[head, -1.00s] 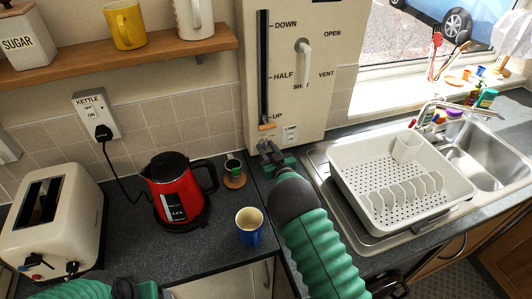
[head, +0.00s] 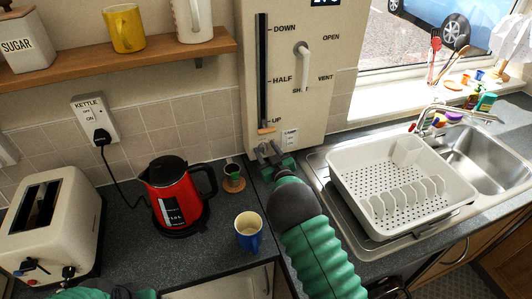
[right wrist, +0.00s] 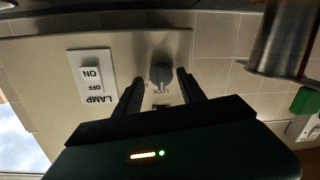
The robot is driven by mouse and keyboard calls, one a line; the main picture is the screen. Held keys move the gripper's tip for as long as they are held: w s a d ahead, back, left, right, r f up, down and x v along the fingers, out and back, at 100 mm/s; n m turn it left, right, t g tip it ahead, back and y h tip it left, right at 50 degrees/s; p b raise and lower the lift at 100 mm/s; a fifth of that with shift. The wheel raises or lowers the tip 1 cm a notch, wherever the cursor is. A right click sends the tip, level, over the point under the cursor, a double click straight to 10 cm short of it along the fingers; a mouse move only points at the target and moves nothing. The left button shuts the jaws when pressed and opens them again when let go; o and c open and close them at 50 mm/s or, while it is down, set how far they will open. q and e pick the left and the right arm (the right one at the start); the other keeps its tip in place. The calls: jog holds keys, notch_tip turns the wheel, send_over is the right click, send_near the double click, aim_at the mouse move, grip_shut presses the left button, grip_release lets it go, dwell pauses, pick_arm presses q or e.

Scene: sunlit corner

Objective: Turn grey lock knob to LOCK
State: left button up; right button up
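The grey lock knob (right wrist: 161,75) sits on the cream panel (right wrist: 145,48), seen upside down in the right wrist view. My right gripper (right wrist: 161,84) is open, with its two fingers apart, one on each side of the knob in the picture. I cannot tell whether they touch it. Small lettering by the knob is too small to read. In the head view my right gripper (head: 265,150) is at the panel's lower edge, and the knob cannot be made out there. Only part of my left arm shows at the bottom left; its fingers cannot be made out.
A LAMP switch (right wrist: 90,75) is close beside the knob. The panel also has a slider (head: 266,130) and a white handle (head: 303,52).

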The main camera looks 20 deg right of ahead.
jog(key=shift+o, duration=0.2)
jog(key=shift+a+f, duration=0.1)
jog(key=shift+f, duration=0.1)
jog(key=shift+r, duration=0.3)
jog(key=r, duration=0.2)
jog(key=r+b, duration=0.1)
jog(key=shift+s+a, duration=0.1)
jog(key=shift+s, duration=0.15)
jog(key=s+a+r+b, duration=0.1)
jog(key=s+a, duration=0.3)
jog(key=s, duration=1.1)
jog(key=shift+a+r+b, duration=0.15)
jog(key=shift+b, duration=0.3)
